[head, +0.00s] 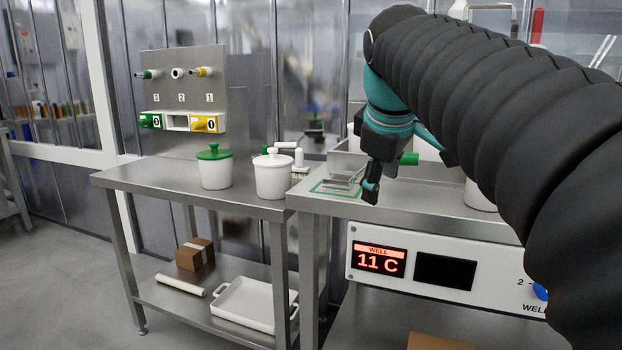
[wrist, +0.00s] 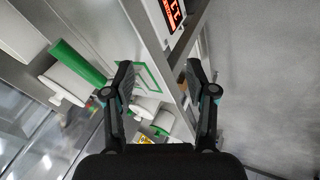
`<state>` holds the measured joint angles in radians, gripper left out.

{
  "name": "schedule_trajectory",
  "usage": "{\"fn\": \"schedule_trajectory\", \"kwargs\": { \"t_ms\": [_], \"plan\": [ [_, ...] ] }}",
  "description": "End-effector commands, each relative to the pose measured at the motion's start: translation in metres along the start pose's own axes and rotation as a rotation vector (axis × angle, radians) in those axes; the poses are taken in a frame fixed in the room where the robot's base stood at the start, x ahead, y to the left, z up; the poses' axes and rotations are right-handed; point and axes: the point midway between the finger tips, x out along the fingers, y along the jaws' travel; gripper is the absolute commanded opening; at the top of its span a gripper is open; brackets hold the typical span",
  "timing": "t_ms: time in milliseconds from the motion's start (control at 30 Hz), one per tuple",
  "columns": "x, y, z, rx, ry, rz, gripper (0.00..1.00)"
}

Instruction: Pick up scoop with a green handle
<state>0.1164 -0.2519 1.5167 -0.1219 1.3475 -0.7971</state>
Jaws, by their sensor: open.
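The scoop's thick green handle (head: 409,159) shows just right of my gripper in the head view. A clear or metallic scoop body (head: 343,184) seems to lie on the green-outlined square (head: 322,188) at the left end of the right-hand table; my gripper hides where the two would join. In the wrist view the green handle (wrist: 79,62) lies left of the left finger, outside the gap between the fingers. My gripper (head: 370,188) is open and empty, near the scoop. Its spread fingers also show in the wrist view (wrist: 160,76).
Two white lidded tubs, one green-lidded (head: 215,170) and one white-lidded (head: 273,177), stand on the left table (head: 140,178). A metal bin wall (head: 345,160) rises behind the scoop. A panel (head: 433,270) reading 11 C is under the right table's front edge.

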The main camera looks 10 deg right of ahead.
Motion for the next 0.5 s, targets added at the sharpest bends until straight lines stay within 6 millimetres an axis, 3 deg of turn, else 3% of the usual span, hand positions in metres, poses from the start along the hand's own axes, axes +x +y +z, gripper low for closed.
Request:
{"fn": "schedule_trajectory", "kwargs": {
  "t_ms": [33,200,333,500],
  "plan": [
    [-0.008,0.02,-0.009,-0.045,-0.009,0.013,0.57],
    [-0.033,0.071,-0.027,-0.211,-0.044,0.044,0.57],
    [-0.045,0.097,-0.034,-0.304,-0.067,0.059,0.57],
    [-0.054,0.113,-0.037,-0.372,-0.083,0.068,0.57]
  ]
}}
